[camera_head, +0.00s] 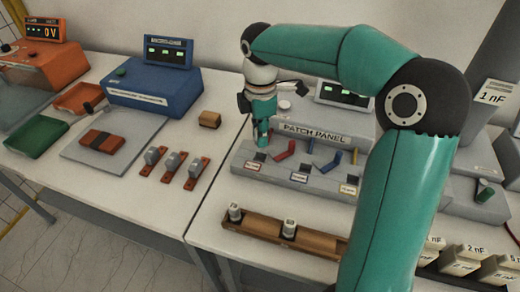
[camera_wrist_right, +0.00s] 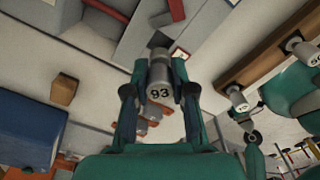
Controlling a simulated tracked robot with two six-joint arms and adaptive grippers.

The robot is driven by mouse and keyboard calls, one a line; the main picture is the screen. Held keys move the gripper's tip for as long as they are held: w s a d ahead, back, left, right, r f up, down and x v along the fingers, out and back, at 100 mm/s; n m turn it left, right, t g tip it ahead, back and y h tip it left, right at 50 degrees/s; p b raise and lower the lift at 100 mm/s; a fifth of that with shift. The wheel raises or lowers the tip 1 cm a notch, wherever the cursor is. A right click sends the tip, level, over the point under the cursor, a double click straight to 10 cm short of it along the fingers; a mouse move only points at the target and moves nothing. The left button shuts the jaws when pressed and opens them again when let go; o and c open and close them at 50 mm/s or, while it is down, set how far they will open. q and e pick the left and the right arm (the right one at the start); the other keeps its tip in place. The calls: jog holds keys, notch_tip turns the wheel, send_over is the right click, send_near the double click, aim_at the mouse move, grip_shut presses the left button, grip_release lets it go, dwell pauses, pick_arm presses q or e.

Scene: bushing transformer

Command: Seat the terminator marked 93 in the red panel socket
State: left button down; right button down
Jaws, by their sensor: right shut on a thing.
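The grey terminator marked 93 (camera_wrist_right: 160,82) is between the fingers of my right gripper (camera_wrist_right: 159,95) in the right wrist view. In the head view my right gripper (camera_head: 263,138) points down at the left end of the grey patch panel (camera_head: 315,182). The fingers hide the terminator there. The leftmost label (camera_head: 252,166) looks red-edged, just below my gripper. My left gripper is out of view.
A wooden rack (camera_head: 262,228) with two more terminators stands in front of the panel. A tan block (camera_head: 210,119), a blue instrument (camera_head: 152,92) and small orange-based parts (camera_head: 172,162) lie to the left. My right arm covers the panel's right side.

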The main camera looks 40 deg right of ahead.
aim_at(261, 149)
jog(key=shift+f, duration=2.7)
jog(key=c, duration=1)
grip_release()
jog(key=shift+f, duration=0.1)
notch_tip(261, 149, up, 12)
jog(key=shift+r+p, duration=0.15)
jog(key=shift+p, duration=0.25)
